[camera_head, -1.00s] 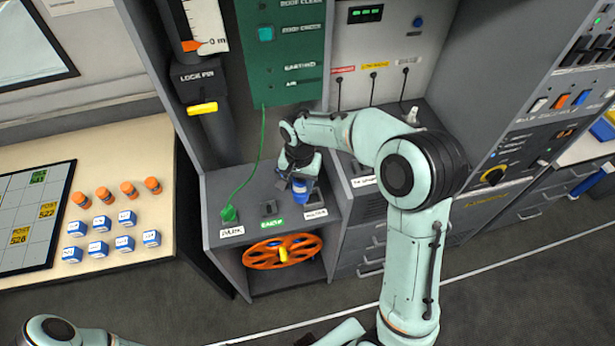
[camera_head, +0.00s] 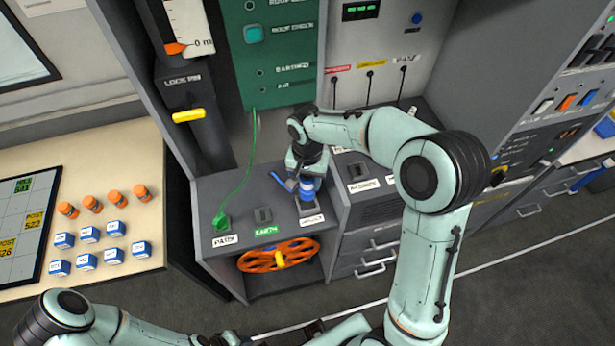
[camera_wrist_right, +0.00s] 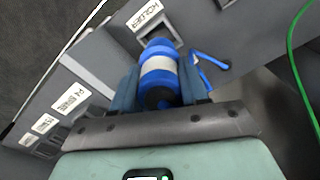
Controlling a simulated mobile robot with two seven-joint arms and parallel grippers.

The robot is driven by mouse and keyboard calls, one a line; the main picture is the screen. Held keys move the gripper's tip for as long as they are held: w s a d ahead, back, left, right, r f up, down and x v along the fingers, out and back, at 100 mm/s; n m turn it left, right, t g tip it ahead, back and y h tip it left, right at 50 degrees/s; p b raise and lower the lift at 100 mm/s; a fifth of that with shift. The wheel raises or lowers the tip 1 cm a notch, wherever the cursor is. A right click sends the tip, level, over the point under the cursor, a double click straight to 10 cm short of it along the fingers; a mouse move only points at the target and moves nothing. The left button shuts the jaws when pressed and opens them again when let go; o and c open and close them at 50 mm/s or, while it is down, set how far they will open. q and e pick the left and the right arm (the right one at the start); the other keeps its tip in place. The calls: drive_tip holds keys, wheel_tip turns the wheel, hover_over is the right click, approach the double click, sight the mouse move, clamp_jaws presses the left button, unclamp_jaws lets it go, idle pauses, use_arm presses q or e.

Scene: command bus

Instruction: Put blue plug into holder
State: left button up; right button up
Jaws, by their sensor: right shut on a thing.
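The blue plug (camera_head: 307,190), with a white band (camera_wrist_right: 158,67), is held by my right gripper (camera_head: 306,182). In the right wrist view the plug (camera_wrist_right: 160,49) sits between the two fingers of my right gripper (camera_wrist_right: 160,88). The holder (camera_wrist_right: 152,32) is a grey socket block just beyond the plug's front end, with a white HOLDER label (camera_wrist_right: 146,17). In the head view this label (camera_head: 312,220) is at the console's front edge. The plug hides part of the holder, and I cannot tell whether they touch. My left gripper cannot be made out.
A green plug (camera_head: 221,222) with a green cable stands in the left socket of the grey console (camera_head: 262,188). An orange reel (camera_head: 278,255) sits below. Grey cabinet walls rise behind the console.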

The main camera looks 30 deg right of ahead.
use_arm(q)
drive_tip(key=shift+s+f+b, duration=0.45)
drive_tip(key=shift+f+b, duration=0.2)
drive_tip(key=shift+f, duration=0.15)
drive_tip(key=shift+s+f+b, duration=0.45)
drive_tip(key=shift+f+b, duration=0.15)
drive_tip(key=shift+f, duration=0.2)
drive_tip(key=shift+s+f+b, duration=0.45)
drive_tip(key=shift+f+b, duration=0.2)
drive_tip(key=shift+f, duration=0.15)
use_arm(e)
drive_tip(key=shift+f, duration=3.5)
drive_tip(key=o, duration=1.2)
drive_tip(key=shift+o, duration=0.2)
drive_tip(key=shift+r, duration=0.1)
wheel_tip(320, 180, up, 13)
drive_tip(key=shift+r+p, duration=0.15)
drive_tip(key=shift+p, duration=0.55)
use_arm(q)
drive_tip(key=shift+w+r, duration=0.4)
drive_tip(key=shift+r, duration=0.4)
